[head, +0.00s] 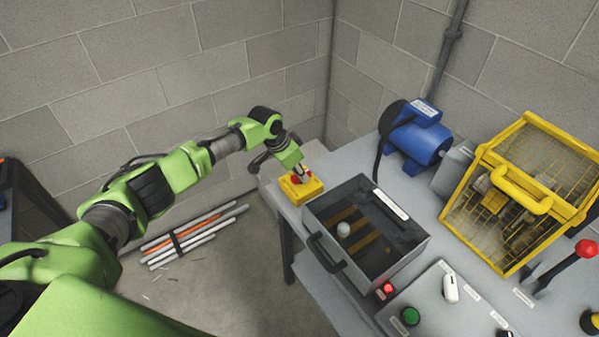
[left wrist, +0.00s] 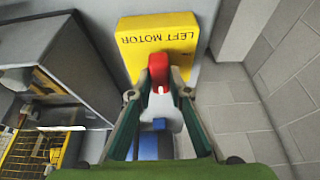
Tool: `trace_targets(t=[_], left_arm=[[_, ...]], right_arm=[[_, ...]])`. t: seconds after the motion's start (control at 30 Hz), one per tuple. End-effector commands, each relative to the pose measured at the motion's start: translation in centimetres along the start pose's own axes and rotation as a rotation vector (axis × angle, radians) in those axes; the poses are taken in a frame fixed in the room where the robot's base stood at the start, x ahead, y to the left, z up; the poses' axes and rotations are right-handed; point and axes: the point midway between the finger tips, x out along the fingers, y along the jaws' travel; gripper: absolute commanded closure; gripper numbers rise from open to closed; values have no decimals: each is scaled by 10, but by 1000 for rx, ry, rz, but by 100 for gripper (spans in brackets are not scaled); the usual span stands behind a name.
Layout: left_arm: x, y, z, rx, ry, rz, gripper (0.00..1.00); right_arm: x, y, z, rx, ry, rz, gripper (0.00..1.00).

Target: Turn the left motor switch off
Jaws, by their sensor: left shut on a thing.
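The left motor switch is a yellow box (left wrist: 160,45) with "LEFT MOTOR" lettering and a red knob (left wrist: 159,78). In the head view the yellow box (head: 302,190) sits at the far left end of the grey bench. My left gripper (head: 298,172) is above it, and in the left wrist view the two fingers (left wrist: 159,90) are shut on the red knob. The fingers partly hide the knob, and I cannot tell its turned position. My right gripper does not show.
A grey open-topped box (head: 405,247) with a black handle stands right beside the switch. Behind it are a blue motor (head: 418,143) and a yellow mesh guard (head: 545,150). A panel with a green button (head: 410,316) is in front. Rods (head: 195,235) lie on the floor.

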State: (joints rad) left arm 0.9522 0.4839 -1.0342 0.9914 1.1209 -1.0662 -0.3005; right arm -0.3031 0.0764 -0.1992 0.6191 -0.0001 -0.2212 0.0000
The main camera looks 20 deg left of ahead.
Motion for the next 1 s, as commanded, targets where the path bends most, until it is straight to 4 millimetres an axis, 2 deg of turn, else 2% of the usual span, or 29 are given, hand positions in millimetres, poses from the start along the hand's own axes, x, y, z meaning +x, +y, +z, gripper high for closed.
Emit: trace_targets(t=[0.17,0.37,0.7,1.0], left_arm=[[-1,1,0,-33,-1,-13,100],[-3,3,-1,-133,-2,-52,100],[-3,6,-2,-414,-3,-168,100],[0,7,-2,-678,-3,-277,100]], right_arm=[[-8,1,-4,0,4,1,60],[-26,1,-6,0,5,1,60],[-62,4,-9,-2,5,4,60],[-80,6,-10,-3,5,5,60]])
